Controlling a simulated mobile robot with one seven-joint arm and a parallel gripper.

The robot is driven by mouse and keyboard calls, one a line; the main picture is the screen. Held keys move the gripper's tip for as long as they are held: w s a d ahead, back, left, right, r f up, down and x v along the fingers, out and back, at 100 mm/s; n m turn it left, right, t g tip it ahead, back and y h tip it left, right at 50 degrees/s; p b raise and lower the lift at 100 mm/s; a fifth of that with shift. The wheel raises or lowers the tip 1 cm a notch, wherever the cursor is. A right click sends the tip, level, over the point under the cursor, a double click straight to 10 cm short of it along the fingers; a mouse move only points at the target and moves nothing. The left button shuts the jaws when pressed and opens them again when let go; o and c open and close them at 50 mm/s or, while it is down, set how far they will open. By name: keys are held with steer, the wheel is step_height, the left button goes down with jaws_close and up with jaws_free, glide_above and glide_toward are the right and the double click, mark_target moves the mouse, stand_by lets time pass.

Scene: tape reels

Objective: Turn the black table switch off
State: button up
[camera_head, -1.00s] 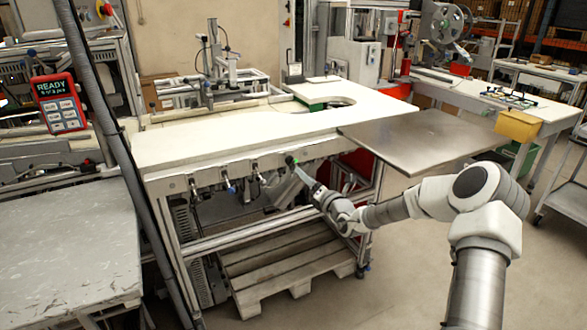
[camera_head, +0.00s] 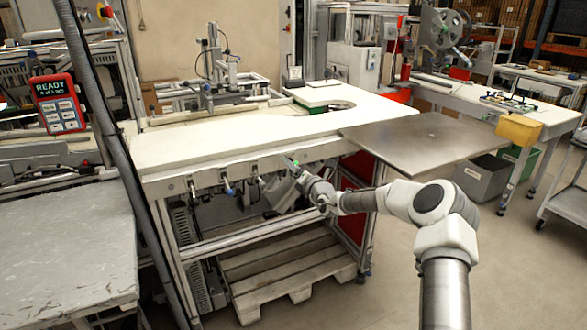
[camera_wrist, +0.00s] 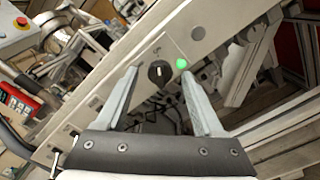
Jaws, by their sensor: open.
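The black table switch (camera_wrist: 159,72) is a round knob with a pale pointer line, set in the metal front rail of the white-topped table (camera_head: 215,137). A lit green lamp (camera_wrist: 182,64) sits just right of it. In the wrist view my gripper (camera_wrist: 165,82) is open, with one grey finger on each side of the knob. I cannot tell whether either finger touches it. In the head view my gripper (camera_head: 290,165) is small at the table's front rail and covers the switch.
A metal plate (camera_head: 425,142) juts from the table's right end near my arm. Hooks and hanging tools (camera_head: 228,184) line the rail to the left. A wooden pallet (camera_head: 290,270) lies under the table.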

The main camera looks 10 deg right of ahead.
steer(key=shift+c, duration=0.2)
jaws_close()
steer(key=shift+n+p, duration=0.3)
steer(key=shift+n, duration=0.1)
steer(key=shift+f+n+b, duration=0.1)
steer(key=shift+n+b, duration=2.05)
steer(key=shift+n, duration=4.35)
steer(key=shift+d, duration=0.1)
